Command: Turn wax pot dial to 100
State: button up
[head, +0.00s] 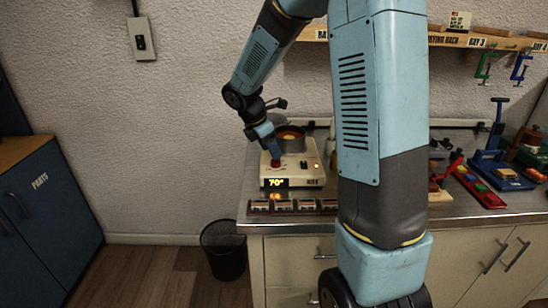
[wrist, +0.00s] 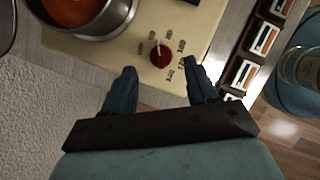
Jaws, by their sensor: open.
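The wax pot unit (head: 313,178) is a cream box on the left end of the bench. Its display (head: 276,183) reads 70°. Its dial (wrist: 161,56) is a round red knob with a pale pointer mark and small labels around it, too small to read surely. My gripper (wrist: 160,72) is open, with one finger left of the dial and one right of it, seen from above; I cannot tell whether they touch it. In the head view my gripper (head: 275,160) is over the unit's left side. The pot (wrist: 88,15) with orange-brown wax sits on the unit.
A row of small labelled boxes (head: 295,205) lines the bench's front edge; they also show at right in the wrist view (wrist: 243,72). A black bin (head: 223,250) stands on the floor left of the bench. Tools and a blue vise (head: 497,170) occupy the bench's right side.

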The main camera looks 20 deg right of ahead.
aim_at(276, 162)
jog(key=shift+x, duration=2.2)
jog(key=shift+c, duration=0.4)
jog(key=c, duration=0.9)
